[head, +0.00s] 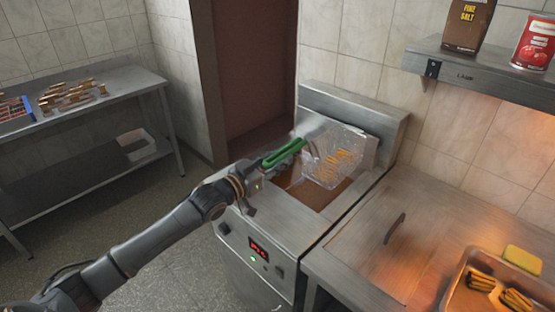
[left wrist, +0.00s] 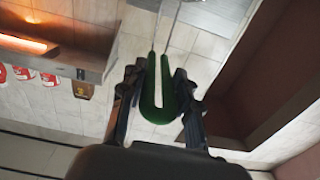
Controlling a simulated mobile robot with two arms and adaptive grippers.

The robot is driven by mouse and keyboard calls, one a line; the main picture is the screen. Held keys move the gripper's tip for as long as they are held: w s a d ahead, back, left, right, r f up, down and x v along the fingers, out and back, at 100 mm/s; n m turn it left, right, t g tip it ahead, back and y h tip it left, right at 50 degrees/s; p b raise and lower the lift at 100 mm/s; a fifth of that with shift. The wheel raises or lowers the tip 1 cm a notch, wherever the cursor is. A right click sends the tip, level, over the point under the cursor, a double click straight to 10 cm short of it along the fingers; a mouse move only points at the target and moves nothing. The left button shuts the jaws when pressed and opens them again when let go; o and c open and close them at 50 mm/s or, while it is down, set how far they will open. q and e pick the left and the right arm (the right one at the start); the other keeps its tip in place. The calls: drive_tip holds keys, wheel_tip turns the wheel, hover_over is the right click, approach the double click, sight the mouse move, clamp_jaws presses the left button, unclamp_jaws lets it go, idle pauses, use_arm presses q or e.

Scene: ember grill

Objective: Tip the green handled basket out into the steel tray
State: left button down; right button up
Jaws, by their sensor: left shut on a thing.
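My left gripper (head: 258,172) is shut on the green handle (head: 285,152) of a wire basket (head: 330,165). The basket hangs over the fryer well (head: 318,195), seemingly above the brown oil, with golden pieces inside. I cannot tell its exact height. In the left wrist view the looped green handle (left wrist: 158,105) sits between the two fingers, with its metal rods running away from me. The steel tray (head: 456,288) lies at the lower right on the counter, partly cut off by the frame, with browned, striped pieces in it. My right gripper is not in view.
The fryer (head: 262,245) with a lit display stands left of a steel counter (head: 365,245) with a dark handle. A yellow sponge (head: 523,260) lies behind the tray. A wall shelf (head: 480,72) holds a box and a red can. A side table (head: 100,110) stands far left.

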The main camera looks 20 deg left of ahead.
use_arm(q)
drive_tip(key=c, duration=1.6)
unclamp_jaws()
clamp_jaws()
wheel_tip(320, 180, up, 5)
drive_tip(key=p, duration=0.4)
drive_tip(key=shift+p+v, duration=1.25)
drive_tip(key=shift+v, duration=1.2)
